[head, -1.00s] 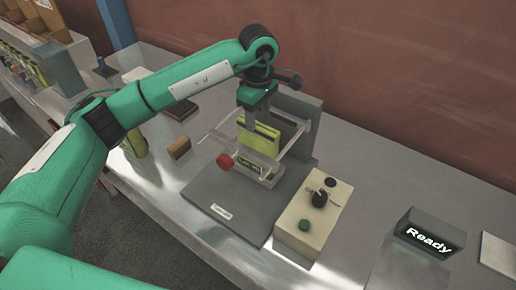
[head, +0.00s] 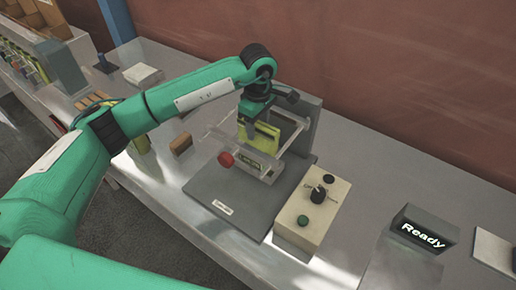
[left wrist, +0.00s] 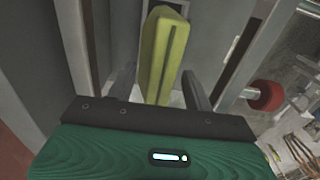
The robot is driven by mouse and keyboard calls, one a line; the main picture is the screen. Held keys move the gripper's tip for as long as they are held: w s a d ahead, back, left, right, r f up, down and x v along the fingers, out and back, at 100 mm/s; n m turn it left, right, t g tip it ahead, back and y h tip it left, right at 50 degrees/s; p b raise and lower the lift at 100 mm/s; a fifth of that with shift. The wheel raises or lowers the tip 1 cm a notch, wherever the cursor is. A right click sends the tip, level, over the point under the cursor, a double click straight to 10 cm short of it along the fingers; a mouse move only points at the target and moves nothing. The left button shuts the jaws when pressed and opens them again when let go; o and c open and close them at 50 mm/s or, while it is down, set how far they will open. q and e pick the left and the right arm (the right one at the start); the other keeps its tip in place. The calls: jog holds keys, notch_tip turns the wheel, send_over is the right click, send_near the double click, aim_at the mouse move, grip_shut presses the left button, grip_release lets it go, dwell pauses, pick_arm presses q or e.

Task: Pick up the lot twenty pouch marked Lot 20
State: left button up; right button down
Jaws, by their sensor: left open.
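The yellow-green pouch (head: 266,137) stands upright in the grey machine behind a clear guard; a label low on its front is too small to read surely. My left gripper (head: 250,128) is above the pouch, pointing down, with its fingers at the pouch's top. In the left wrist view the pouch (left wrist: 165,55) shows edge-on between the two spread fingers of my left gripper (left wrist: 158,75), with a gap on at least the right side. My right gripper is not in view.
The machine's red knob (head: 226,159) sits at the guard's front left. A control box (head: 312,210) with a dial and green button stands to the right. A brown block (head: 181,143) lies to the left. A display (head: 424,232) reads Ready.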

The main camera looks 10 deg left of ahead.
pick_arm(q)
jog(key=shift+f+b, duration=0.2)
jog(key=shift+b, duration=0.25)
dwell(0.4)
grip_shut()
